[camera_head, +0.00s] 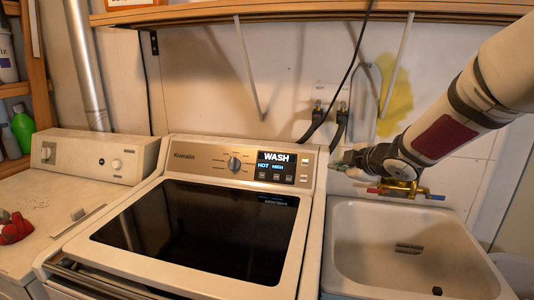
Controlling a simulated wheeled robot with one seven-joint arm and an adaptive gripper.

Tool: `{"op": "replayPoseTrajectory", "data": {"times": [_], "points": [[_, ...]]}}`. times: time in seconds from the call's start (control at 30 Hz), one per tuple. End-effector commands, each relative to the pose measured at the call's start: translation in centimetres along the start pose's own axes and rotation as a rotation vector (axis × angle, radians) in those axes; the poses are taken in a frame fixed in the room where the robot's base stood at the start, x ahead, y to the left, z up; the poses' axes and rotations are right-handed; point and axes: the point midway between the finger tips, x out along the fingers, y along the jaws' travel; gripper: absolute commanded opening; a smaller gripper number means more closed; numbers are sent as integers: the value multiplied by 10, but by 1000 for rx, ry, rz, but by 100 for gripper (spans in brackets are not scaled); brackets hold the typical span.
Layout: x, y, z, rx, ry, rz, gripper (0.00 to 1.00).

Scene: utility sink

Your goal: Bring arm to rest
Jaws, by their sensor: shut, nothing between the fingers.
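My arm reaches in from the upper right over the utility sink (350,255). My gripper (338,163) is at its end, pointing left, near the wall between the washer's control panel and the sink taps. It looks dark and small, with its fingers shut and nothing seen between them. The brass faucet (408,188) with red and blue handles sits just below and right of the gripper, partly behind my arm. I cannot tell whether the arm touches it.
The washer (315,215) with a lit panel stands left of the sink. A second machine (75,190) is further left, with a red object (14,228) on it. A wooden shelf (300,14) runs above. Hoses (338,130) and a hanging cable (350,70) are near the gripper.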

Motion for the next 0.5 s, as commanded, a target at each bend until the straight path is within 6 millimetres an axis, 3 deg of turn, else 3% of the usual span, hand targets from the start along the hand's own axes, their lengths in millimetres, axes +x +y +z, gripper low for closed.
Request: {"op": "replayPoseTrajectory", "data": {"times": [0.1,0.27,0.37,0.5], "points": [[-48,10,-2,118,-165,26,0],[-117,1,1,327,-360,47,0],[-163,-17,0,476,-461,48,0],[-226,-56,-6,700,-575,22,0]]}}
